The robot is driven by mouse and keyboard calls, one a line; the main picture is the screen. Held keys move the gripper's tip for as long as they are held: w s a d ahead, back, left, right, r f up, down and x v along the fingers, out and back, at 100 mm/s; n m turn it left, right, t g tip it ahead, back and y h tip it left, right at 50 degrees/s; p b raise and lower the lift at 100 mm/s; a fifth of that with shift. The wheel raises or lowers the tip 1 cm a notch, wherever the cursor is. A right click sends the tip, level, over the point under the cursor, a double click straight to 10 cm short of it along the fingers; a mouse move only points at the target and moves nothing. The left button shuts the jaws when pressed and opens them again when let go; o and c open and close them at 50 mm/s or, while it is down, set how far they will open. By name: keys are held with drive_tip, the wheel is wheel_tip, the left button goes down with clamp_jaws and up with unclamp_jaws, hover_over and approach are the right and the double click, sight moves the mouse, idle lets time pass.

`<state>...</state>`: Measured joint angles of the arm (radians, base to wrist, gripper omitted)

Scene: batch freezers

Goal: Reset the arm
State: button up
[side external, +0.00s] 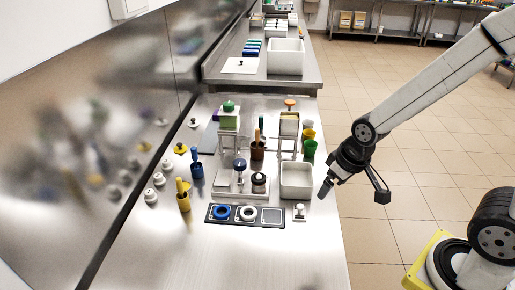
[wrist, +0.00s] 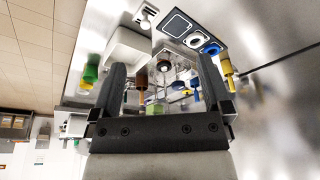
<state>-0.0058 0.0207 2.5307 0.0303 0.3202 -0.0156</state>
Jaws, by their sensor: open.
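My gripper (side external: 325,188) hangs in the air at the right edge of the steel counter, beside the white bin, in the side external view. It is empty. In the wrist view my gripper (wrist: 160,85) shows two dark fingers spread wide with nothing held between them. The counter's objects show beyond and between the fingers. My arm reaches down to the gripper from the upper right.
On the counter (side external: 190,262) stand a white bin (side external: 297,181), a black panel (side external: 232,221) with round inserts, yellow (side external: 184,203) and blue (side external: 197,172) cups, and a green cup (side external: 309,149). Open tiled floor (side external: 400,150) lies right of the counter.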

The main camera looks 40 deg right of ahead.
drive_tip(key=shift+s+d+f+g, duration=0.15)
drive_tip(key=shift+s+g, duration=0.15)
drive_tip(key=shift+s, duration=0.5)
